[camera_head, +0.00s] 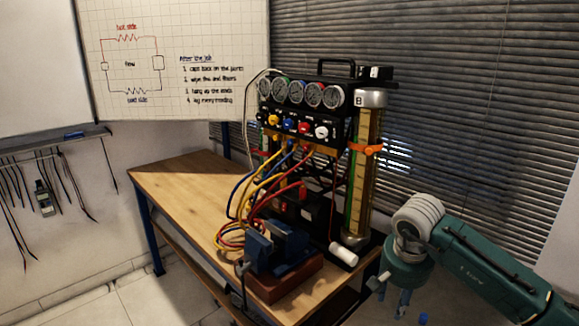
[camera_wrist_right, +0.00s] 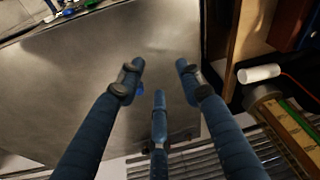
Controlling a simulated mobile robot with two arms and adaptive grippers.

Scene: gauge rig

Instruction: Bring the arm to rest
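My right arm comes in from the lower right in the head view. Its gripper (camera_head: 402,300) points down off the right end of the workbench, apart from the gauge rig, and is partly cut off by the frame's bottom edge. In the right wrist view the blue fingers of my right gripper (camera_wrist_right: 160,78) are spread, with nothing between them. Below them is a plain grey surface (camera_wrist_right: 60,85). My left arm and gripper do not show.
The gauge rig (camera_head: 305,125) with hoses stands on the wooden workbench (camera_head: 185,180). A sight tube (camera_head: 365,170) with an orange clamp is nearest my right arm. A blue vise (camera_head: 275,250) and a white cylinder (camera_head: 343,254) sit in front. Window blinds (camera_head: 470,120) are behind.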

